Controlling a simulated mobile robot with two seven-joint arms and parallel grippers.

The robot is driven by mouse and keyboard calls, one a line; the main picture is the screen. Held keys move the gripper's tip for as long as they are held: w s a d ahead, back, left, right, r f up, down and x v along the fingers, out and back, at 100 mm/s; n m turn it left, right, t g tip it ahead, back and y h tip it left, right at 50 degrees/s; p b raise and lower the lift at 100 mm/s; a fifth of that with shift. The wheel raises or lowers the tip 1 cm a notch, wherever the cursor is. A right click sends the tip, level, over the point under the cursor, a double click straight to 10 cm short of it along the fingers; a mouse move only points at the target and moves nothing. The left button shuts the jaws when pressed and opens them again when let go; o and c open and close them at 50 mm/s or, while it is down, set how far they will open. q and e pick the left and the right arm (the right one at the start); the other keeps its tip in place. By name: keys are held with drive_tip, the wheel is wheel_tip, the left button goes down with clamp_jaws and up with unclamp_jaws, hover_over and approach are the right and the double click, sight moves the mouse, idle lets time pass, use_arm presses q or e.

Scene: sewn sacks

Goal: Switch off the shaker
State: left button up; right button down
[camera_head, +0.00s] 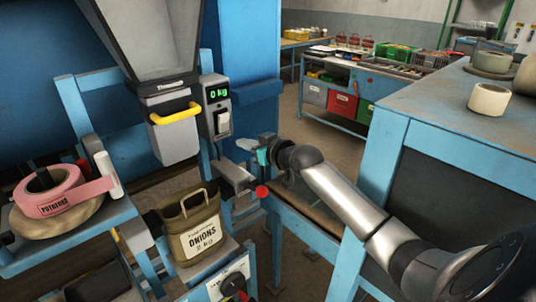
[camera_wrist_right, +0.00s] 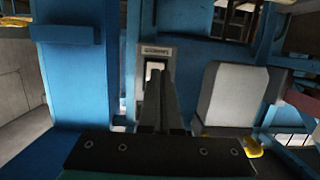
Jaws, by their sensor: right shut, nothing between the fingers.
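A grey control box (camera_head: 216,106) with a green "0 kg" display and a pale rocker switch (camera_head: 222,123) is mounted on the blue frame beside the hopper. My right gripper (camera_head: 247,145) is shut and empty, just right of and below the box. In the right wrist view my shut fingers (camera_wrist_right: 161,73) point at the box, partly covering the pale switch (camera_wrist_right: 152,70). A label (camera_wrist_right: 160,52) on the box is too small to read. I cannot tell whether the fingertips touch the switch, nor its position. My left gripper is not in view.
The hopper spout (camera_head: 174,128) has a yellow handle (camera_head: 175,113). An onions sack (camera_head: 196,240) stands below it. A red knob (camera_head: 262,191) lies below my right gripper. Pink tape (camera_head: 60,190) sits at left. A blue bench (camera_head: 450,105) stands at right.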

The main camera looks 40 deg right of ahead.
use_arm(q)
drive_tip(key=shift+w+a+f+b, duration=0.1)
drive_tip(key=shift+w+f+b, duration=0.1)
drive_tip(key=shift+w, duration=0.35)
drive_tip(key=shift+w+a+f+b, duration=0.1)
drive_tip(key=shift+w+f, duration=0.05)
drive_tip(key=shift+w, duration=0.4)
use_arm(e)
drive_tip(key=s, duration=0.6)
drive_tip(key=shift+s+d, duration=0.2)
drive_tip(key=shift+s, duration=0.05)
drive_tip(key=shift+f, duration=0.15)
